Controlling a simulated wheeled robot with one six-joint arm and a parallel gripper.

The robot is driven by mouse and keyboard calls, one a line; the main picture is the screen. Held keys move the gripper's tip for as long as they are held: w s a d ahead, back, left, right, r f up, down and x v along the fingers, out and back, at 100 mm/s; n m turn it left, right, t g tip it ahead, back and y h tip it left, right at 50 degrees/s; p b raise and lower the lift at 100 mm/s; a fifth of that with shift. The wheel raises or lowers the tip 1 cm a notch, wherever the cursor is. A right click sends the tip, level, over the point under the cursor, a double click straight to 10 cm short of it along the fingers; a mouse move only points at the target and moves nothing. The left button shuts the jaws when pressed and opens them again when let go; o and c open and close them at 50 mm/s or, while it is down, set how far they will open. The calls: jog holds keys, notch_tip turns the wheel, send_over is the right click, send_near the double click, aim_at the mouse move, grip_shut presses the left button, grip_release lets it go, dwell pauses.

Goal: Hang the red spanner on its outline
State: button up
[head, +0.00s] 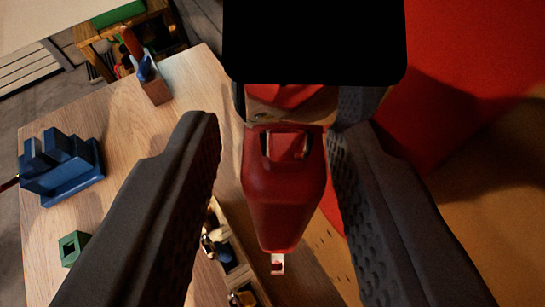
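My gripper (278,150) shows as two dark fingers with ribbed inner pads, set well apart. A red tapered thing (285,195) with a small pale tip appears between them, with a visible gap to the left finger. I cannot tell whether it touches the right finger or is the spanner. A black block hides its upper end. I recognise no spanner outline.
A wooden worktop (120,140) holds a blue block-like holder (62,170), a small green hollow block (73,247) and a wooden block with a tool (150,78). A compartmented tray (243,272) lies below centre. A large red surface (470,60) fills the upper right.

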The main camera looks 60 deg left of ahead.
jog(key=shift+d, duration=0.1)
jog(key=v, duration=1.7)
jog(key=s+d+f+m+t+h, duration=0.1)
jog(key=s+f+m+t+h, duration=0.2)
jog(key=s+f, duration=0.5)
jog(key=s+d+f+m+t+h, duration=0.1)
jog(key=s+f+m+t+h, duration=0.3)
jog(key=s+f, duration=0.5)
jog(key=s+f+m+t+h, duration=0.3)
jog(key=s+f, duration=0.5)
jog(key=s, duration=1.1)
jog(key=shift+s+d+f+m+t+h, duration=0.2)
jog(key=shift+d+f+m+t+h, duration=0.15)
jog(key=shift+m+h, duration=0.4)
